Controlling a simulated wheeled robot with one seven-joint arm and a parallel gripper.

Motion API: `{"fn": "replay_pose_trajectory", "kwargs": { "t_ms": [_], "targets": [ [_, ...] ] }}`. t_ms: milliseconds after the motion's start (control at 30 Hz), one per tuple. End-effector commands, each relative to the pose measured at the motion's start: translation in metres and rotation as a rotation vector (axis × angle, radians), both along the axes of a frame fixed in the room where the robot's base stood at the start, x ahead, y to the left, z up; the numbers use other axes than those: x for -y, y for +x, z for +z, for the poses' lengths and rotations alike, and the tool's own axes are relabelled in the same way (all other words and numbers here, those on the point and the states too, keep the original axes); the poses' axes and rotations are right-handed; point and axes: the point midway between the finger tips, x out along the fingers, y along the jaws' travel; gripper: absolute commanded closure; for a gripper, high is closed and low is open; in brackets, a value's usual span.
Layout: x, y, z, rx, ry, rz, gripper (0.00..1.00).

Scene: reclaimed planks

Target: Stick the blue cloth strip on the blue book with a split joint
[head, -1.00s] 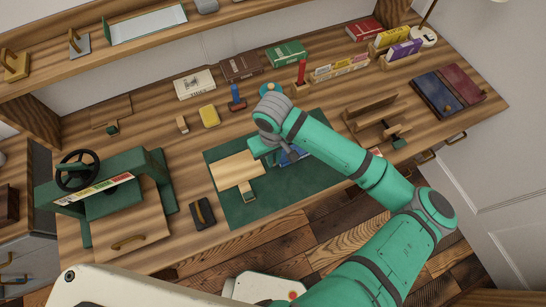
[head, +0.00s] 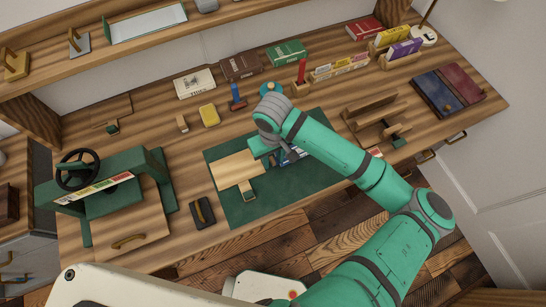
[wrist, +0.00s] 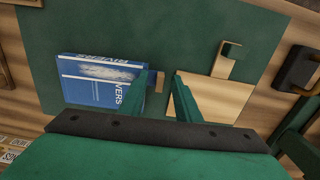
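The blue book (wrist: 93,88) lies on the green mat (wrist: 185,25) in the wrist view, with "RIVERS" in white on its cover and along its right side. In the head view the book (head: 291,156) is partly hidden by my arm. My gripper (wrist: 166,75) is over the mat just right of the book.
A pale wooden board (head: 232,170) lies on the mat, left of my gripper in the head view. A green press (head: 105,190) stands at left. A dark handled block (head: 202,212) sits at the front. A wooden stand (head: 375,112) and large books (head: 462,82) are at right.

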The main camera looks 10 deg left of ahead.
Motion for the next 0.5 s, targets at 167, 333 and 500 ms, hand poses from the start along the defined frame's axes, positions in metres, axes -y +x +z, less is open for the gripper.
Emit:
{"fn": "replay_pose_trajectory", "kwargs": {
  "t_ms": [167,333,500],
  "targets": [
    [0.0,0.0,0.011,0.001,0.001,0.0,0.7],
    [-0.001,0.001,0.039,0.002,0.002,0.002,0.7],
    [-0.001,0.001,0.072,0.003,0.001,0.001,0.7]
  ]
}}
